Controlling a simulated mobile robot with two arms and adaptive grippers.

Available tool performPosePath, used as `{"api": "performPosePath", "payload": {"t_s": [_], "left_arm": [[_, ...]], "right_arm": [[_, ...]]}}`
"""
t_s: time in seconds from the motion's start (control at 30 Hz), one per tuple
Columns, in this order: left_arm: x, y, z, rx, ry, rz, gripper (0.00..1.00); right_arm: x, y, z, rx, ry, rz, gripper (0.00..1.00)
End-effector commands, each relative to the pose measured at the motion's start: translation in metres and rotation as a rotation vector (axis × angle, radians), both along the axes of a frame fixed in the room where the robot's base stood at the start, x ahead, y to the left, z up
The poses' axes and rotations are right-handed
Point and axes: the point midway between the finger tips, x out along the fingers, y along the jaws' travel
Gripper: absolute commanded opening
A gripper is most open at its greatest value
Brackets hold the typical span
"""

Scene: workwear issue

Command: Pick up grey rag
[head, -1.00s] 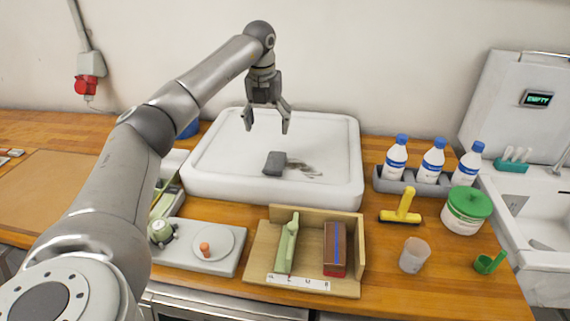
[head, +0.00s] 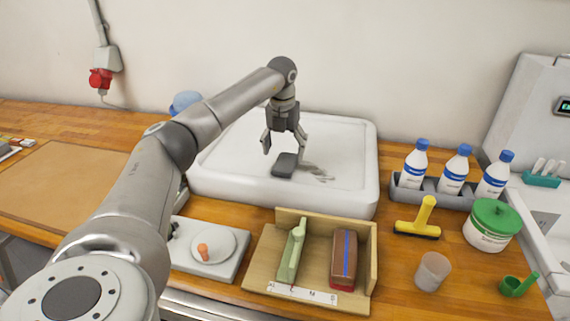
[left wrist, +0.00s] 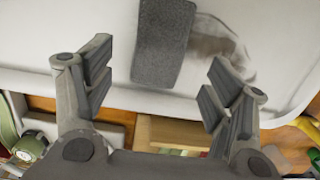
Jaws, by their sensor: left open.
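The grey rag (head: 285,166) is a small dark grey block-like piece lying in the white tray (head: 356,188), beside a greyish smear. My left gripper (head: 285,149) hangs over the tray, pointing down, just above and behind the rag, with its fingers apart. In the left wrist view the rag (left wrist: 163,40) lies beyond the open fingertips of the left gripper (left wrist: 158,85), roughly centred between them, and nothing is between the fingers. My right gripper is in neither view.

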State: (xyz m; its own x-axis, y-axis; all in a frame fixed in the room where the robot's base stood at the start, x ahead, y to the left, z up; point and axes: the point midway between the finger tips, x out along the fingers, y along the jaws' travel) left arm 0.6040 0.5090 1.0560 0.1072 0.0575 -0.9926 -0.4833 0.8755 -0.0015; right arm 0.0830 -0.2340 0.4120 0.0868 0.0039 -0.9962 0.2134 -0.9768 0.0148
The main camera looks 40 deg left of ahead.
Motion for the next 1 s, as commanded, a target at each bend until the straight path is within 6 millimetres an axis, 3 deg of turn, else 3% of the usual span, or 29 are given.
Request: {"api": "performPosePath", "payload": {"t_s": [0.3, 0.63, 1.0], "left_arm": [[0.007, 0.006, -0.042, 0.0, 0.005, -0.001, 0.77], [0.008, 0.007, -0.049, 0.0, 0.001, -0.001, 0.76], [0.008, 0.007, -0.049, 0.0, 0.001, -0.001, 0.28]], "right_arm": [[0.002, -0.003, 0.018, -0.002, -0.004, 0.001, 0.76], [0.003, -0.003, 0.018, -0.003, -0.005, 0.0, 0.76], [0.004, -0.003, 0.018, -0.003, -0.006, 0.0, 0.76]]}}
